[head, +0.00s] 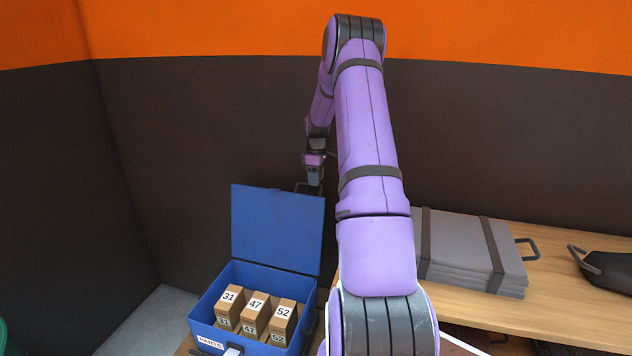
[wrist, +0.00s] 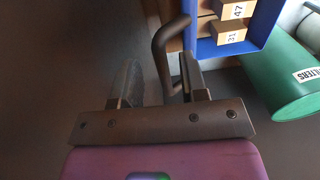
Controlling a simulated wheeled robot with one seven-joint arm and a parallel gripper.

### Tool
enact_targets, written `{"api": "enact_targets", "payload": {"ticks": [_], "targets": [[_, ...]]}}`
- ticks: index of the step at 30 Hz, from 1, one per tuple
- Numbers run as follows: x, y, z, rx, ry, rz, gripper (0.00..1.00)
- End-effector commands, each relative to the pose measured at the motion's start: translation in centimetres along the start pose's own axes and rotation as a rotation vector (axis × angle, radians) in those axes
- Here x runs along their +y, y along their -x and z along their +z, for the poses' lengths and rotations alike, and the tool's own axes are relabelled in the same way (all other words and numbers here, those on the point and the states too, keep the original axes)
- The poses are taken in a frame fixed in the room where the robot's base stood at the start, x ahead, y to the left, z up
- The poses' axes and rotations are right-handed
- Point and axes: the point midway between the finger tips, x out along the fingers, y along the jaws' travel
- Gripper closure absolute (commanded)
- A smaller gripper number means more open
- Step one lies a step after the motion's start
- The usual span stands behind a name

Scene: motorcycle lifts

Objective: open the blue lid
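The blue lid (head: 277,229) stands upright at the back of the blue box (head: 205,316), swung open. In the wrist view the box wall (wrist: 262,28) shows at upper right. A dark bent handle (wrist: 160,45) shows at the lid's top edge in the head view (head: 300,187). My gripper (head: 313,180) is at the lid's top right corner. In the wrist view my gripper (wrist: 158,82) has its fingers apart, with part of the handle between them, nearer the right finger. I cannot tell whether they touch.
Several numbered cartons (head: 256,312) stand in the box. Grey folded pads (head: 465,250) and a dark bag (head: 605,270) lie on the wooden bench (head: 560,247) at right. A green cylinder (wrist: 280,85) is beside the box. A dark wall (head: 180,150) rises behind.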

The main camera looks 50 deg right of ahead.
Motion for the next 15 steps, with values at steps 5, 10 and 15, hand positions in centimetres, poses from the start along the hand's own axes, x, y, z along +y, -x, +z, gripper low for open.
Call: {"api": "enact_targets", "payload": {"ticks": [5,10,15], "targets": [[-0.03,-1.06,0.01,-0.001,0.000,-0.001,0.60],[-0.02,-1.20,0.01,0.000,0.000,0.000,0.60],[-0.03,-1.18,0.01,0.000,0.000,0.000,0.72]]}}
